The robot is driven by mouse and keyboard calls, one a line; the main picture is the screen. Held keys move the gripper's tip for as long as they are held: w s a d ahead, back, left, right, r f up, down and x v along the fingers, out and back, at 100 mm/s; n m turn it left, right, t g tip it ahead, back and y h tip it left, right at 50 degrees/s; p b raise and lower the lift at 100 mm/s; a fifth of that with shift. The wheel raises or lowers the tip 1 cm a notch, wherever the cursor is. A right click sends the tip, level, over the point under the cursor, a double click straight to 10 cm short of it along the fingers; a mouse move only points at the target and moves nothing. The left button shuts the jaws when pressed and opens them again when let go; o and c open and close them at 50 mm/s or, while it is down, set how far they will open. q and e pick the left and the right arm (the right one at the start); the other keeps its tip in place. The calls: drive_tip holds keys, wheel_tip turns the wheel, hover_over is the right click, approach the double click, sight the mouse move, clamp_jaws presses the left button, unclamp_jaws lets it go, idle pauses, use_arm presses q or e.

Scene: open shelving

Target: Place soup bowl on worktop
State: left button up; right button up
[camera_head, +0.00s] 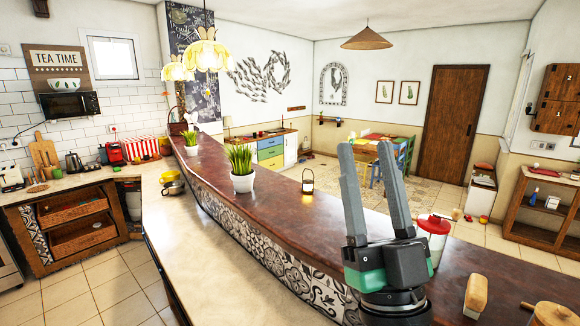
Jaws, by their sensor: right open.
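My right gripper (366,150) stands at the lower right with its two grey fingers pointing up, apart and with nothing between them. It shows in front of the dark red-brown raised counter. The pale worktop (197,240) runs along the left side of that counter, below it. A small yellow bowl or pot (172,188) sits on the worktop towards its far end, well away from my gripper. I cannot tell whether it is the soup bowl, and I make out no other sure soup bowl. My left gripper is not in view.
The raised counter (290,211) carries potted plants (242,170), a lit lantern (308,182), a red-lidded jar (435,238) beside my gripper, and a wooden-topped block (476,296) at the right. The near and middle worktop is clear.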

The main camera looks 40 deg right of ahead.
drive_tip(key=w+a+r+n+t+y, duration=0.1)
drive_tip(key=a+n+y, duration=0.6)
drive_tip(key=y, duration=0.9)
drive_tip(key=a+r+t, duration=0.1)
drive_tip(key=a+r, duration=0.1)
drive_tip(key=a, duration=0.1)
drive_tip(key=shift+a+y, duration=0.3)
drive_tip(key=shift+a, duration=0.1)
